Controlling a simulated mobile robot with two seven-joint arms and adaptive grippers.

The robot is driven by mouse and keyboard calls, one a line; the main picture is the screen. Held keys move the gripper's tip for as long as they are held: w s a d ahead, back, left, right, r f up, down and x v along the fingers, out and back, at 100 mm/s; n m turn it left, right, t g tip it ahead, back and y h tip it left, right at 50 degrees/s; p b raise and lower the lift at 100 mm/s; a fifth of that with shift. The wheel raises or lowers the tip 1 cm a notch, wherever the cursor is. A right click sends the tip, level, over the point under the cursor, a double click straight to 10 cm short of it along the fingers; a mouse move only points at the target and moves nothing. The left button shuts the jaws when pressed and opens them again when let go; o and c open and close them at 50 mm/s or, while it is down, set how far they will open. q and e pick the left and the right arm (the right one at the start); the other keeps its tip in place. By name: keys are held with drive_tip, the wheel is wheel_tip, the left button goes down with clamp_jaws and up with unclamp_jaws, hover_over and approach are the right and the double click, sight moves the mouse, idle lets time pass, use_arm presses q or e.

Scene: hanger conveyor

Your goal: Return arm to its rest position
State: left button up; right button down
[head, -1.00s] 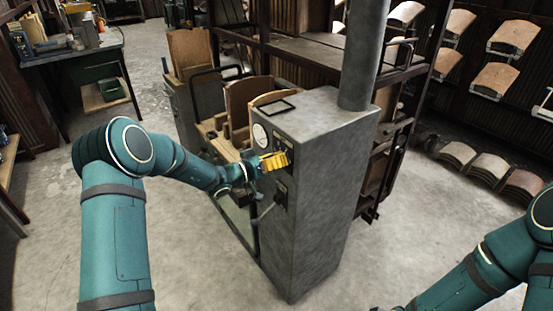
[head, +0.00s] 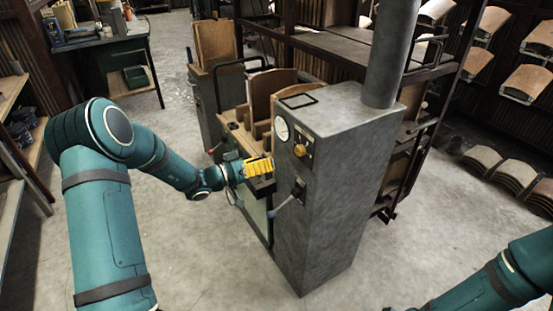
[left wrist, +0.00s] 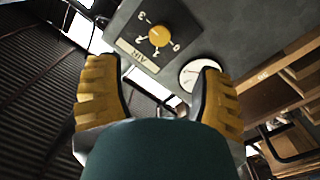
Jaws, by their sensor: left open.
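My left gripper (head: 260,167) has yellow fingers and is just left of the grey machine cabinet in the head view. In the left wrist view its two fingers (left wrist: 160,95) stand apart with nothing between them. The yellow AIR knob (left wrist: 159,36) is beyond the fingertips, apart from them; in the head view the knob (head: 300,150) shows uncovered on the cabinet front. Of my right arm only a teal part shows at the lower right of the head view; its gripper is out of frame.
The grey cabinet (head: 335,210) carries a round gauge (head: 282,130) and a lever (head: 290,196). Wooden seat parts (head: 268,92) stand behind the gripper. A workbench (head: 100,45) is at the back left. The floor (head: 200,250) left of the cabinet is clear.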

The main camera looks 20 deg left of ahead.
use_arm(q)
drive_tip(key=shift+s+a, duration=0.25)
drive_tip(key=shift+s, duration=0.05)
drive_tip(key=s+d+f+n+g+y, duration=0.1)
drive_tip(key=s+d+f+g+y, duration=0.3)
drive_tip(key=s+d+f, duration=0.5)
drive_tip(key=s+d+f+n+g+y, duration=0.2)
drive_tip(key=s+d+f+g+y, duration=0.2)
drive_tip(key=s+f, duration=1.1)
drive_tip(key=shift+s+d+g, duration=0.5)
drive_tip(key=shift+d+g, duration=1.3)
drive_tip(key=shift+d, duration=0.55)
